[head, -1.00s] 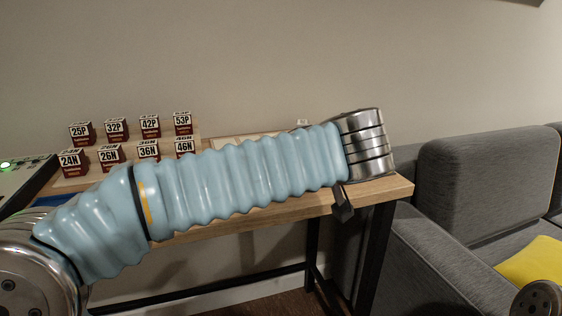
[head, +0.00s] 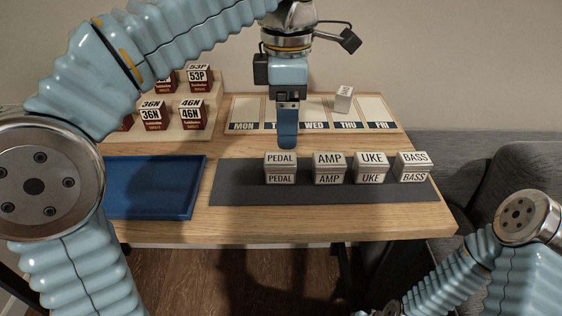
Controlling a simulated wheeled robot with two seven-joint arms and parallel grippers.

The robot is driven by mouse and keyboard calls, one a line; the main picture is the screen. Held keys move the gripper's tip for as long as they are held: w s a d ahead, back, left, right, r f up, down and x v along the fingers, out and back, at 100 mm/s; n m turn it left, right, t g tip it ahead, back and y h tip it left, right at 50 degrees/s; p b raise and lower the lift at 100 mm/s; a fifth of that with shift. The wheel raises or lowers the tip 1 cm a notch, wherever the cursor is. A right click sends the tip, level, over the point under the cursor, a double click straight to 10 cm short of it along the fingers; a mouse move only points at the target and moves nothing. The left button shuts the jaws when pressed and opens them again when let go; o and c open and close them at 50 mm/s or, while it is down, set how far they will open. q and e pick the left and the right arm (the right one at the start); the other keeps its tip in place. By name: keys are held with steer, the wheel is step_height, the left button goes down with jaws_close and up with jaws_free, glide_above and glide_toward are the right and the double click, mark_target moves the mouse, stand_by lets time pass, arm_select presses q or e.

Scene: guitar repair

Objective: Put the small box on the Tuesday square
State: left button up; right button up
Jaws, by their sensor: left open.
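A small white box (head: 344,99) with dark lettering sits turned at an angle on the Thursday square of the weekday board (head: 226,120). The Tuesday square (head: 267,108) is partly hidden by my left gripper, as is most of its label. My left gripper (head: 287,143) points down, open, with its fingers seen edge-on. Its tips appear just above the rear edge of the PEDAL box (head: 280,167); I cannot tell whether they touch it. My right gripper is out of view.
AMP (head: 329,168), UKE (head: 370,168) and BASS (head: 412,167) boxes stand on the dark grey mat (head: 235,187). A blue tray (head: 155,185) lies left of it. Numbered red-and-white boxes (head: 192,114) stand on a wooden rack. A grey sofa (head: 470,175) is at right.

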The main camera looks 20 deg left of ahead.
mark_target(280, 158)
arm_select(q)
step_height(280, 158, down, 4)
steer(key=shift+r+b, duration=0.25)
steer(key=shift+b, duration=0.1)
steer(key=f, duration=0.3)
steer(key=s+f+b, duration=0.1)
steer(key=shift+a+f, duration=0.25)
steer(key=shift+a, duration=0.15)
steer(key=shift+w+f, duration=0.1)
steer(key=shift+f, duration=0.25)
steer(key=shift+c, duration=0.3)
steer(key=shift+r, duration=0.1)
steer(key=c, duration=1.1)
